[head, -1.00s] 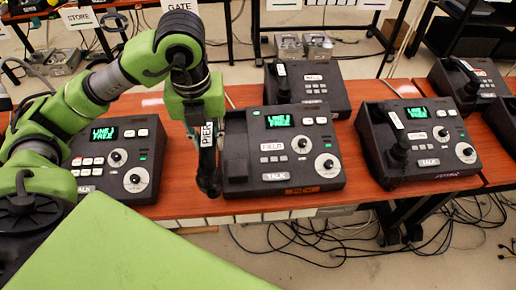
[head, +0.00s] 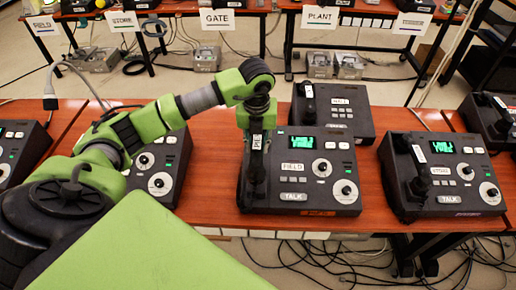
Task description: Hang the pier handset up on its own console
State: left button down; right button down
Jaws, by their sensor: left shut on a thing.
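My left gripper (head: 257,118) is shut on a black handset (head: 257,172) with a white label that seems to read PIER. The handset is upright and lies in line with the left-hand cradle side of a black console (head: 318,196). That console has a lit green screen, dials, a TALK plate and a label that reads FIELD. I cannot tell whether the handset touches the cradle or is just above it; the gripper and handset hide most of the cradle. No console label reading PIER can be made out. My right gripper is not in view.
A console (head: 345,128) with its handset stands behind; another (head: 455,200) with its handset is to the right. My left arm partly covers a console (head: 163,183) on the left. The wooden table (head: 215,165) shows a bare strip left of the FIELD console. Cables hang below.

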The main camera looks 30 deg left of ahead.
pick_arm(q)
jog(key=shift+w+f, duration=0.15)
jog(key=shift+f, duration=0.05)
notch_tip(320, 180, down, 3)
jog(key=shift+w+p, duration=0.15)
jog(key=shift+p, duration=0.8)
jog(key=shift+a+f, duration=0.1)
jog(key=shift+f, duration=0.1)
jog(key=shift+f, duration=0.1)
jog(key=c, duration=2.1)
grip_release()
jog(key=shift+f, duration=0.15)
jog(key=shift+c, duration=0.2)
jog(key=o, duration=0.4)
